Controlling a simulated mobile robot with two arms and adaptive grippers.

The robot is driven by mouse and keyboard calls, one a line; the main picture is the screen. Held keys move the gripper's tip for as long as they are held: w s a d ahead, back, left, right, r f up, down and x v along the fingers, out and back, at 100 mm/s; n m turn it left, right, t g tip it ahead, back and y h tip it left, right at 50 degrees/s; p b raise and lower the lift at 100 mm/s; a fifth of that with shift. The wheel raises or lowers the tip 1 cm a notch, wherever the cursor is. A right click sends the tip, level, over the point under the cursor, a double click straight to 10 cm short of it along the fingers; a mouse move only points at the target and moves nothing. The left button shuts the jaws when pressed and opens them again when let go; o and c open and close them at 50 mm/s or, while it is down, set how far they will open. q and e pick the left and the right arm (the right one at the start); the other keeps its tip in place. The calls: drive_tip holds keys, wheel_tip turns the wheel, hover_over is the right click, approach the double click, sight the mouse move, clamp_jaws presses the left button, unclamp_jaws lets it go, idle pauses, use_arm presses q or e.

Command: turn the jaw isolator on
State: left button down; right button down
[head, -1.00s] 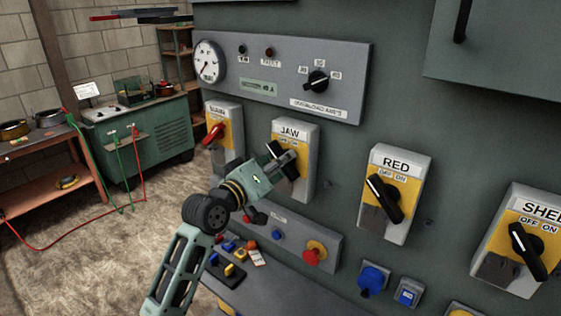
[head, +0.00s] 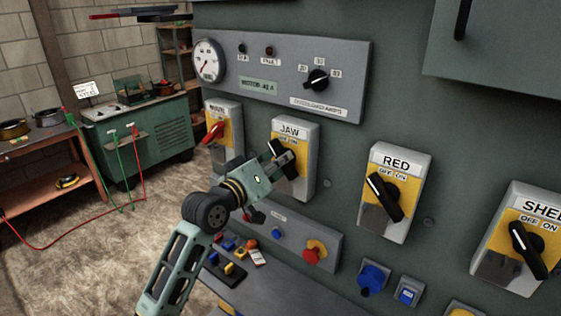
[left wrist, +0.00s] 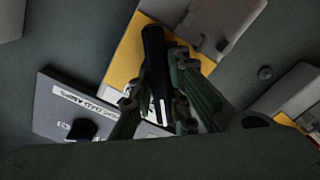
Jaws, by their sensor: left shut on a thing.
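The jaw isolator (head: 308,180) is a grey box with a yellow plate under a JAW label, on the green panel. Its black handle (head: 276,148) sits at the left gripper's tips, tilted with its upper end to the left. My left gripper (head: 283,159) is shut on the handle and partly hides it and the plate. In the left wrist view the black handle (left wrist: 155,70) lies between the two fingers (left wrist: 158,95), over the yellow plate (left wrist: 126,62). My right gripper is not in view.
A red-handled isolator (head: 214,132) is close on the left; the RED isolator (head: 390,195) and SHEL-labelled isolator (head: 525,245) are to the right. Below are a red emergency button (head: 315,251) and a blue knob (head: 372,278). A gauge panel (head: 280,75) is above.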

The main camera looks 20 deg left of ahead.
use_arm(q)
drive_tip(key=m, duration=1.2)
drive_tip(key=shift+p, duration=0.3)
drive_tip(key=m, duration=0.4)
drive_tip(key=shift+m+p, duration=0.3)
drive_tip(key=shift+p, duration=0.1)
drive_tip(key=c, duration=1.7)
unclamp_jaws()
drive_tip(key=shift+d, duration=0.1)
drive_tip(key=v, duration=1.2)
